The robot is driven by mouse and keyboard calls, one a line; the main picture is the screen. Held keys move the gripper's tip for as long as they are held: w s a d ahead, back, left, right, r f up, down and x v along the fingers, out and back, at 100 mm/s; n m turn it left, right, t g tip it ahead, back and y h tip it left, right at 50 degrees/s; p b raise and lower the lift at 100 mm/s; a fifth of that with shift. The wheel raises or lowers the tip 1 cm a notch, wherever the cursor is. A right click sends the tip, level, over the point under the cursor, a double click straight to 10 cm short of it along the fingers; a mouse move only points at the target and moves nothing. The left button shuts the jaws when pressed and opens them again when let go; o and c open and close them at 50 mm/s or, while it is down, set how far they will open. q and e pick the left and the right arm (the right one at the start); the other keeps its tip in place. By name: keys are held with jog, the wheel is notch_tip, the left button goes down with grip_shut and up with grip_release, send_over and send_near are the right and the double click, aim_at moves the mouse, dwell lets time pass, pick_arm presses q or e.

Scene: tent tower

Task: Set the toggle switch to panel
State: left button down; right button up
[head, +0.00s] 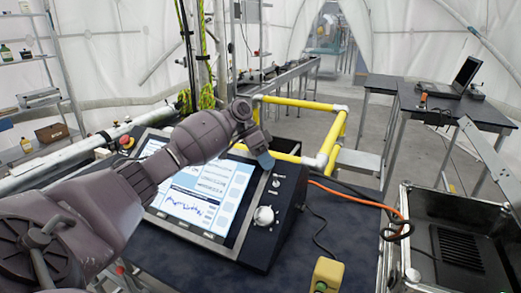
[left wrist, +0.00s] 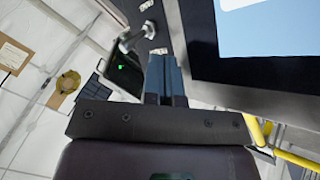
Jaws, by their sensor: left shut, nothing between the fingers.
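The control console (head: 287,205) stands on the dark table, with a lit screen (head: 205,190) and a dark strip of controls to its right. A pale round knob (head: 264,215) sits low on that strip, with small controls (head: 276,183) above it, too small to read. My left gripper (head: 266,160) is over the console's upper right edge. In the left wrist view, a metal lever that looks like the toggle switch (left wrist: 138,38) sticks up from the panel, just left of the shut, empty fingertips (left wrist: 163,55). I cannot tell whether they touch, or read its label. My right gripper is out of view.
A yellow pipe frame (head: 325,150) stands behind the console. A yellow box (head: 327,275) is at the table's front, with orange and black cables (head: 355,200) to the right. A laptop (head: 460,78) stands on a table at the far right.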

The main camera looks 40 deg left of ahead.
aim_at(275, 178)
pick_arm(q)
jog(key=shift+s+d, duration=0.55)
jog(key=shift+d, duration=0.15)
jog(key=shift+s+d+f, duration=0.1)
jog(key=shift+d, duration=0.2)
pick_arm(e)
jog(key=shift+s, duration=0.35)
pick_arm(q)
jog(key=shift+f, duration=0.1)
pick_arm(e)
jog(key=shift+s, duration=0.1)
